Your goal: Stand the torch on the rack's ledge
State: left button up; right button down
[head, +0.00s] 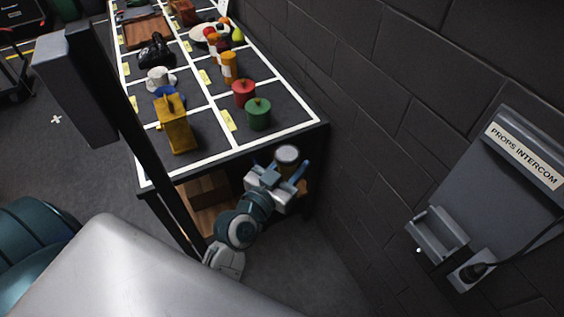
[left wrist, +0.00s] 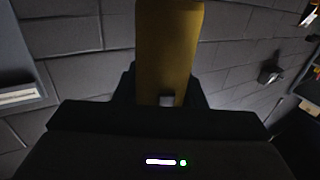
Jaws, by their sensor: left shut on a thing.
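My left gripper (head: 284,172) is beside the near right corner of the table, close to the block wall. It is shut on the torch. In the head view the torch (head: 287,154) shows mainly as a round grey end with a dark rim, facing up. In the left wrist view its yellow body (left wrist: 167,50) stands between the fingers (left wrist: 167,98). No rack is plainly marked. A grey ledge-like bracket (head: 438,235) is on the wall at the right, below the intercom panel, and looks empty. My right gripper is not in view.
The intercom panel (head: 520,165) has a plug and cable (head: 478,270) beside the bracket. A dark post crosses the left. Bare wall lies between gripper and bracket.

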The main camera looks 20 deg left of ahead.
pick_arm(q)
jog(key=w+d+r+m+g+h, duration=0.2)
jog(key=w+d+m+g+h, duration=0.1)
jog(key=d+m+g+h, duration=0.3)
jog(key=w+d+r+m+g+h, duration=0.3)
jog(key=d+m+g+h, duration=0.3)
jog(key=m+g+h, duration=0.2)
jog(key=shift+w+m+g+h, duration=0.45)
jog(key=shift+m+g, duration=0.15)
jog(key=shift+g, duration=0.7)
